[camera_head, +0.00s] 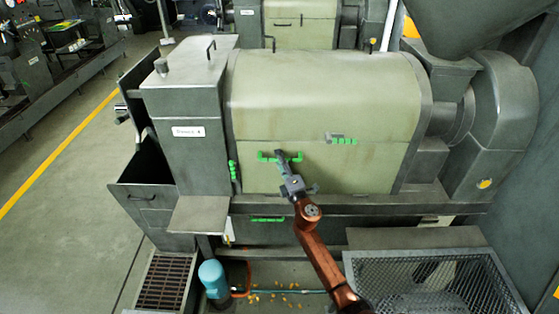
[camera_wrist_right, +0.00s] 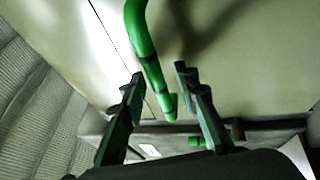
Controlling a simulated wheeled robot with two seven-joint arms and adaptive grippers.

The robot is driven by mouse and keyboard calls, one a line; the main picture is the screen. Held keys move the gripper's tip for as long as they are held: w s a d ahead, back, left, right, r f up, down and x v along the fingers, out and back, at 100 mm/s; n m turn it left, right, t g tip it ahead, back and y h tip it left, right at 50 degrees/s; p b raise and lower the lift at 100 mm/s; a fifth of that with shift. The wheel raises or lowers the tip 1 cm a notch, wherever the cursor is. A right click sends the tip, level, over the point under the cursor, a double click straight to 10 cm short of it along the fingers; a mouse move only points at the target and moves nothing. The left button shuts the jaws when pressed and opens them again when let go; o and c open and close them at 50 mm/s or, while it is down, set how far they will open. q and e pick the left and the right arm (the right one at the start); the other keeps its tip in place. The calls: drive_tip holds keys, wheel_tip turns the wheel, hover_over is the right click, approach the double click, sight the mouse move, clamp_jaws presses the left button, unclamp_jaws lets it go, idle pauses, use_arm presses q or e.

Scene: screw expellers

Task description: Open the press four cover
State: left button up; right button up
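The press cover (camera_head: 320,95) is a large olive-cream curved hood in the middle of the head view, and it is down. A green bar handle (camera_head: 267,156) is fixed on its lower front, left of centre. My right gripper (camera_head: 281,160) is at this handle and hides part of it. In the right wrist view the green handle (camera_wrist_right: 142,40) runs down between the two dark fingers of my right gripper (camera_wrist_right: 159,76). The fingers are apart, with gaps on both sides of the bar; I cannot tell whether they touch it. My left gripper is not in view.
A labelled grey box (camera_head: 185,110) stands left of the cover. Smaller green parts (camera_head: 341,140) sit on the cover's front and its left edge. A mesh-topped frame (camera_head: 435,280) is at lower right, and a blue motor (camera_head: 213,280) is below. Open floor lies left.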

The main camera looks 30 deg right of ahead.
drive_tip(key=shift+c, duration=0.7)
clamp_jaws()
